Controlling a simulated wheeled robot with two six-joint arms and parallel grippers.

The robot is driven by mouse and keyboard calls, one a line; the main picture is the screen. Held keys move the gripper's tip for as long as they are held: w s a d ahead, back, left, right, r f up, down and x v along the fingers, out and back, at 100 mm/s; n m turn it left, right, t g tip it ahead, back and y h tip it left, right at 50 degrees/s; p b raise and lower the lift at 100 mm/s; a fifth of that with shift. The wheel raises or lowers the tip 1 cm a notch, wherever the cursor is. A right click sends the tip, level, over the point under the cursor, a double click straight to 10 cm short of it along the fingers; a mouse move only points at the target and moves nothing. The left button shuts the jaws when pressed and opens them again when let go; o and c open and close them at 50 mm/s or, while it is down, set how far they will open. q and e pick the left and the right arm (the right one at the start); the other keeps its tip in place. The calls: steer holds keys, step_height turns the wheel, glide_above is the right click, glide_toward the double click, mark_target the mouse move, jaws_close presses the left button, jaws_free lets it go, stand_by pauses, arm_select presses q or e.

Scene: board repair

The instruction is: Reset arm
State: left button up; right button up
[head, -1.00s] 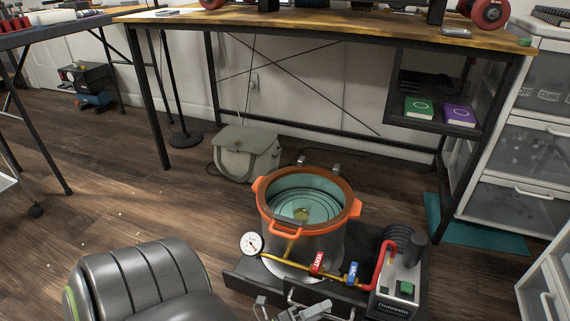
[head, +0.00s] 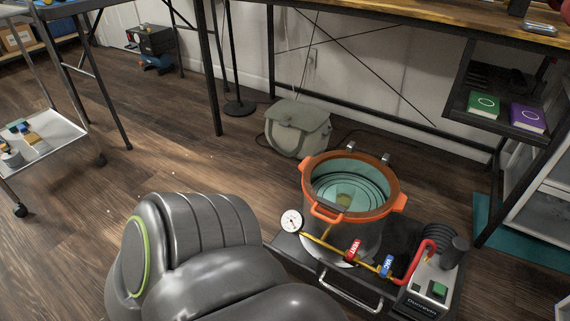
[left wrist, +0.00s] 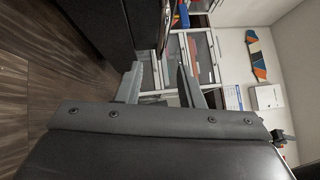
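My left arm (head: 215,255) fills the lower left of the head view, bent, its hand out of that picture. In the left wrist view my left gripper (left wrist: 159,68) has its two fingers apart with nothing between them. White drawers show beyond the gap. My right arm and gripper are in neither current view.
An orange-rimmed vacuum chamber (head: 312,210) stands right of my arm, with a gauge (head: 292,221), red and blue valves and a pump (head: 433,281). A grey bag (head: 297,128) sits behind. A cart (head: 45,140) stands left. Floor between is clear.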

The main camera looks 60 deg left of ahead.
arm_select(q)
steer(key=shift+v, duration=1)
steer(key=shift+w, duration=0.1)
